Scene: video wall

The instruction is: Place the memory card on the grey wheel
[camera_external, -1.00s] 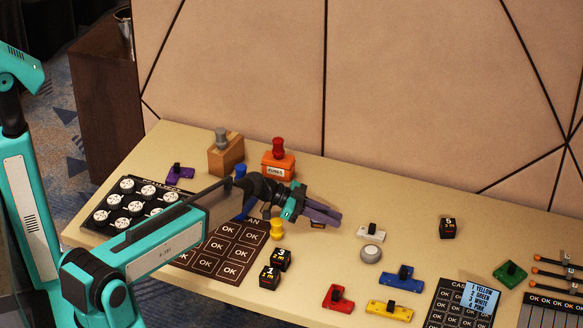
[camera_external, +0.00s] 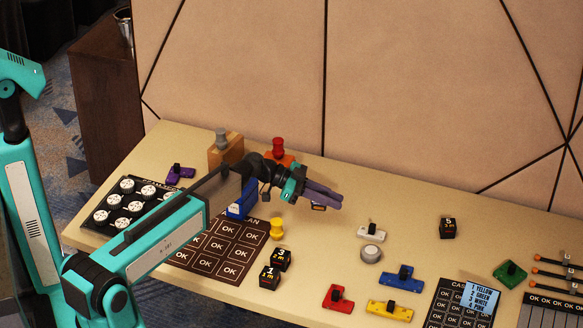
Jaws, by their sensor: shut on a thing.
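The memory card (camera_external: 319,207) shows as a small dark piece with an orange edge under the fingers of my gripper (camera_external: 325,198). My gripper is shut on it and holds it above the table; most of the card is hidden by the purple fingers. The grey wheel (camera_external: 371,254) is a small round grey piece lying on the table, to the right of and nearer the front than my gripper. Nothing is seen on top of it.
A white switch block (camera_external: 371,233) stands just behind the wheel. Blue (camera_external: 402,280), red (camera_external: 338,299) and yellow (camera_external: 389,310) blocks lie in front. A dark numbered cube (camera_external: 447,228) stands to the right. The table (camera_external: 400,205) behind the white block is clear.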

